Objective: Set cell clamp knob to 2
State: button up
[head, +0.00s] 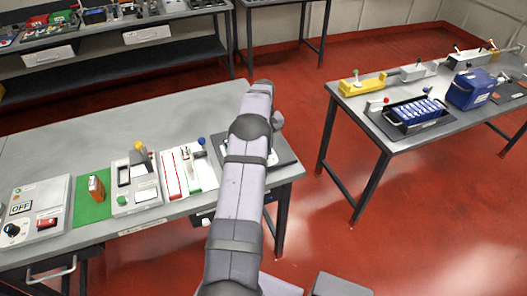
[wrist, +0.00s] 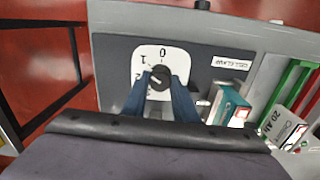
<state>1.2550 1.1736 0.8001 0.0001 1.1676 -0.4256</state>
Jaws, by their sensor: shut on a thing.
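The cell clamp knob (wrist: 157,74) is a small black dial on a white plate (wrist: 171,52) marked 0, 1 and 2 in the wrist view. A "CELL CLAMP" label (wrist: 231,62) is right of it. The two blue fingers of my gripper (wrist: 158,83) close on the knob from either side. A small light mark shows on the knob's left part, toward the 1 and 2 side; its exact setting is unclear. In the head view my arm covers the knob and gripper; part of the dark panel (head: 284,152) shows at the table's right end.
A teal and white cell (wrist: 232,103) stands right of the knob, near red and green rails (wrist: 288,85). On the same table are a grey box with an OFF display (head: 35,210) and a green mat (head: 92,211). A second table (head: 400,138) stands right, across a floor gap.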

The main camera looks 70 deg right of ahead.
jog(key=n, duration=0.4)
jog(key=shift+n, duration=0.9)
jog(key=shift+n, duration=1.4)
jog(key=o, duration=0.9)
